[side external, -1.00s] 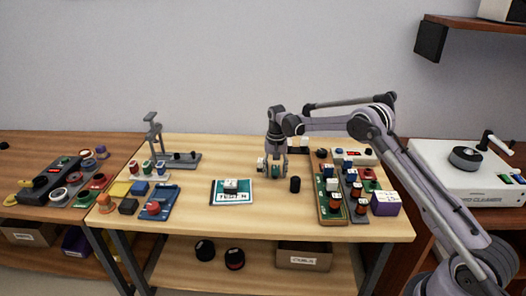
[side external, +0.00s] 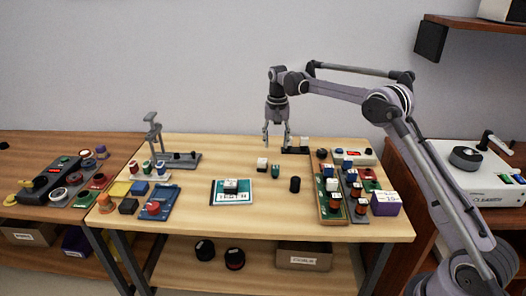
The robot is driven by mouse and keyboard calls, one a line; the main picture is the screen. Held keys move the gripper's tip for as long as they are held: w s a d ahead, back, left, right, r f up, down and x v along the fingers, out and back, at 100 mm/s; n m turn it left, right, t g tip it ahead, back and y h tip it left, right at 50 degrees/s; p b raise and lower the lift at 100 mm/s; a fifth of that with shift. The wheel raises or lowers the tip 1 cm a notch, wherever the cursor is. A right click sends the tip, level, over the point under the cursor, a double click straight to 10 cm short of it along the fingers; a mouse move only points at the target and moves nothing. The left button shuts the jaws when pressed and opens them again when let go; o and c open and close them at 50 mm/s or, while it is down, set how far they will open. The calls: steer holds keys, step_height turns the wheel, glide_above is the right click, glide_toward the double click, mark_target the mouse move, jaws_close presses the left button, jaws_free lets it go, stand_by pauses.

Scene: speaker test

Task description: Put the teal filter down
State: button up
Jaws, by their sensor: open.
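The teal filter (side external: 275,172) stands on the wooden table, a little right of the middle. It is a small teal piece with a dark top. My gripper (side external: 277,144) is open and empty. It hangs above and behind the filter, clear of it, with its fingers pointing down. A white block with a dark base (side external: 262,164) stands just left of the filter. A black cylinder (side external: 295,184) stands to its right and nearer the front.
A teal-edged card (side external: 217,200) with a block on it lies left of the filter. Boards with several components (side external: 331,211) and a purple box (side external: 385,204) crowd the right. A grey stand (side external: 180,162) is at the back left. The table's front middle (side external: 270,222) is bare.

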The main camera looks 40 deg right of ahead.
steer(key=s+a+r+n+t, duration=0.2)
steer(key=s+a+r, duration=0.2)
steer(key=s+r, duration=0.25)
steer(key=s+a+r+n+t, duration=0.2)
steer(key=s+a+r, duration=0.35)
steer(key=s, duration=0.25)
steer(key=s+a+f+n+t, duration=0.1)
steer(key=s+a+f+n, duration=0.1)
steer(key=s, duration=0.6)
steer(key=s+a+f+n+t, duration=0.2)
steer(key=s+f, duration=0.1)
steer(key=s, duration=0.6)
steer(key=shift+s+a+n, duration=0.15)
steer(key=shift+a+n, duration=0.05)
steer(key=shift+n, duration=0.1)
steer(key=shift+s+f, duration=0.35)
steer(key=shift+c, duration=1)
